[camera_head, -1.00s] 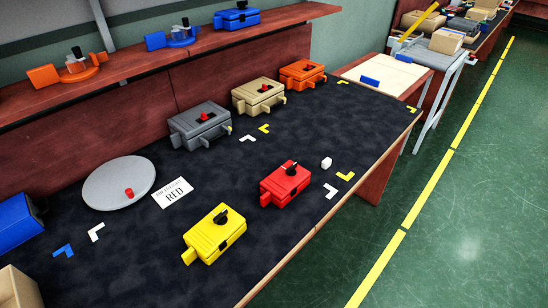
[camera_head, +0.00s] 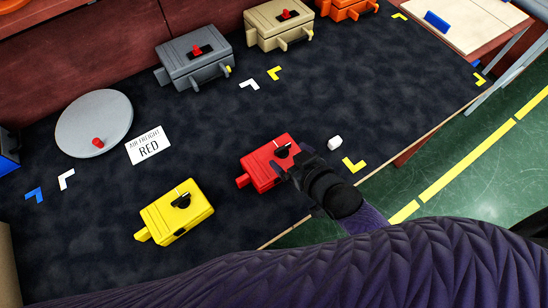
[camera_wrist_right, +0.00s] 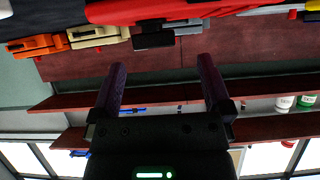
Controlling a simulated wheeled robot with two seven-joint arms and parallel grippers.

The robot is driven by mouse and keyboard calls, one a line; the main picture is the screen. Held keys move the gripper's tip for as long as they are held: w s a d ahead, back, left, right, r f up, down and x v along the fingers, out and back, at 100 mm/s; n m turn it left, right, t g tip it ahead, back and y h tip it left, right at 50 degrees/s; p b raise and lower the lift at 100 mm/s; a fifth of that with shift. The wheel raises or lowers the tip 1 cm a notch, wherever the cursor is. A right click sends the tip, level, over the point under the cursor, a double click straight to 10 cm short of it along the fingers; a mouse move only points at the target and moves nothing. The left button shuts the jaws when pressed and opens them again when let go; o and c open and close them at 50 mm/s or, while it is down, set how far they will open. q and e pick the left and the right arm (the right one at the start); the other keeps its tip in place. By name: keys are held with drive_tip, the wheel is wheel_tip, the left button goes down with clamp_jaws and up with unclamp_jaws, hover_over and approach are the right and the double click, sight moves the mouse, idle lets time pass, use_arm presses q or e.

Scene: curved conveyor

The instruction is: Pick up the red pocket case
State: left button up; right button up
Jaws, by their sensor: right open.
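The red pocket case (camera_head: 264,169) sits on the dark mat in the head view, with a black knob on top. My right gripper (camera_head: 296,168) is at its right side in that view and hides part of its right end. In the right wrist view the red case (camera_wrist_right: 150,11) spans the top edge, and the two fingers of my right gripper (camera_wrist_right: 162,66) stand wide apart with nothing between them. The fingertips are apart from the case there. My left gripper is not in view.
A yellow case (camera_head: 175,214) lies left of the red one. A white block (camera_head: 335,143) is just behind my right gripper. A grey case (camera_head: 193,60), a tan case (camera_head: 278,27) and a round grey plate (camera_head: 92,116) stand further back.

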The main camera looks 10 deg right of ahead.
sight(284, 149)
drive_tip(key=x, duration=0.1)
drive_tip(key=b+x, duration=0.1)
drive_tip(key=x, duration=0.1)
drive_tip(key=b+x, duration=0.1)
drive_tip(key=x, duration=0.1)
drive_tip(key=shift+w+d+f, duration=0.1)
drive_tip(key=shift+d+f, duration=0.05)
drive_tip(key=shift+d, duration=0.1)
drive_tip(key=shift+c, duration=0.3)
clamp_jaws()
